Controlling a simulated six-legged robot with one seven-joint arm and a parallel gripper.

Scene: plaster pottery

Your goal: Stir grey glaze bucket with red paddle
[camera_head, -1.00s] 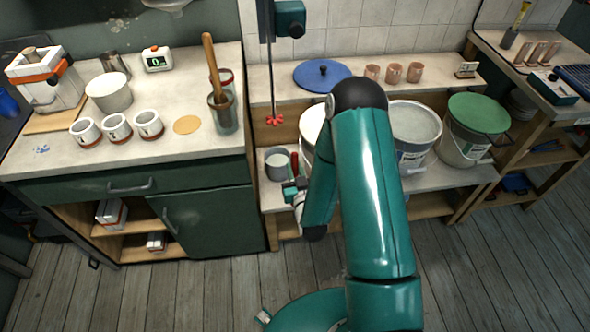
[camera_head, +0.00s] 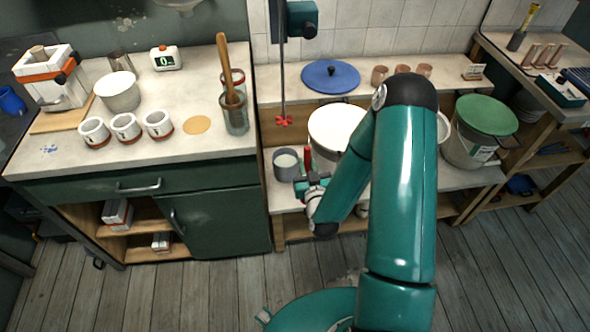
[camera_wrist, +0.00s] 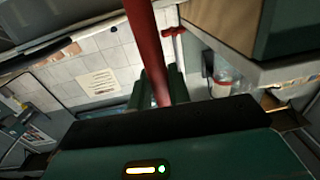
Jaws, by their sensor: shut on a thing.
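My gripper (camera_head: 309,180) is shut on a red handle (camera_head: 308,157), which stands nearly upright in front of the lower shelf. In the wrist view the red paddle (camera_wrist: 147,45) rises between the fingers; its far end is out of frame. A wide bucket with grey contents is mostly hidden behind my arm; only its right rim (camera_head: 444,127) shows. A white bucket with pale contents (camera_head: 337,120) stands to its left, behind and right of my gripper. A small grey pot with pale liquid (camera_head: 286,163) stands just left of the gripper.
A mixer shaft with a red propeller (camera_head: 284,121) hangs above the small pot. A green-lidded bucket (camera_head: 483,125) stands at right. A blue lid (camera_head: 330,77) and several clay cups lie on the upper shelf. The counter (camera_head: 190,145) bounds the left side.

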